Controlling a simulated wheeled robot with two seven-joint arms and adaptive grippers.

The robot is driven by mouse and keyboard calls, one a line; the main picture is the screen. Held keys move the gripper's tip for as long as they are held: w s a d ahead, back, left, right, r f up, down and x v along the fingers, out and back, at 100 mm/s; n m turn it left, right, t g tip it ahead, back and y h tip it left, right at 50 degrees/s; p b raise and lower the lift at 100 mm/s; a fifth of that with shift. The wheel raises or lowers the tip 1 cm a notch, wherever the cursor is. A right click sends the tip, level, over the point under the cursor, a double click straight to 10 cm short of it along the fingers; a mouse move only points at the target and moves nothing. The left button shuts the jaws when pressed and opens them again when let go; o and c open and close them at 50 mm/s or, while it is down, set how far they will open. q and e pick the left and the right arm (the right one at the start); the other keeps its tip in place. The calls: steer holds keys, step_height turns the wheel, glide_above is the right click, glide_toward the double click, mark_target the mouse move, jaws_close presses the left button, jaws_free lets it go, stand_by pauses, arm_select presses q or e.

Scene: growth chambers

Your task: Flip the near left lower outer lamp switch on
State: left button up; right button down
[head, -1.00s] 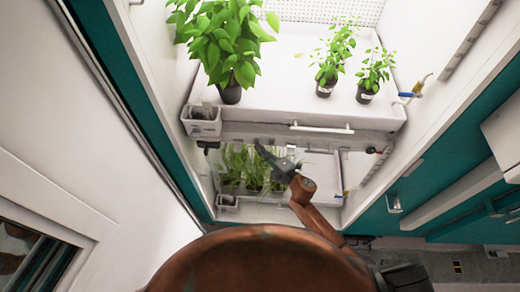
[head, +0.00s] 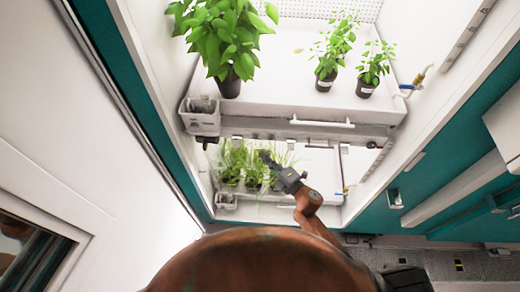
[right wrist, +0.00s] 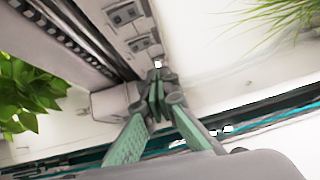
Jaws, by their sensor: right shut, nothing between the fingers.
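My right gripper (head: 266,157) is shut and empty, just below the front edge of the upper shelf in the head view. In the right wrist view its green fingers (right wrist: 158,88) meet near a row of switches. Two grey rocker switches (right wrist: 124,13) (right wrist: 139,44) sit on the pale panel beyond the fingertips. A small bright white patch (right wrist: 157,64) shows right by the tips; I cannot tell whether they touch it. I cannot tell which switch is the near left lower outer one, nor its on or off state. My left gripper is out of view.
The upper shelf (head: 290,85) holds potted plants and has a white bar handle (head: 322,123) at its front. A white basket (head: 200,122) hangs at its left corner. Grassy plants (head: 240,165) stand on the lower shelf, close to my right gripper. Chamber walls flank both sides.

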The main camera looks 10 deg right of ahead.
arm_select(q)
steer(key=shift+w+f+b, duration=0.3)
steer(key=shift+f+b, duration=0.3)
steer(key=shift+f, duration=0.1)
arm_select(e)
steer(key=v, duration=0.6)
steer(key=shift+s+f, duration=0.25)
steer(key=shift+f, duration=0.35)
steer(key=shift+d, duration=0.1)
